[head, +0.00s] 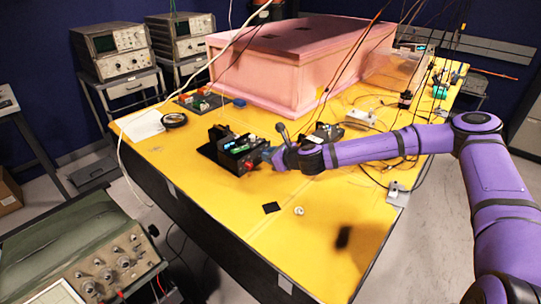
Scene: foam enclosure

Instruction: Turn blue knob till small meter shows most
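A small black instrument box (234,153) stands on the yellow table, with a red part (248,165) on its front and a small blue-white lit area on top. I cannot make out a blue knob on it for certain. My gripper (268,155) is at the right end of this box, close to or touching its front face. The fingertips are too small and partly hidden, so I cannot tell whether they are open or shut. A small round dial (174,120) that looks like a meter lies at the table's left edge; its reading is not legible.
A large pink foam box (300,60) fills the back of the yellow table (225,220). Cables and small optics parts crowd the right side. A dark square (271,207) and a small white ring (299,211) lie in front. Oscilloscopes (115,48) stand behind left.

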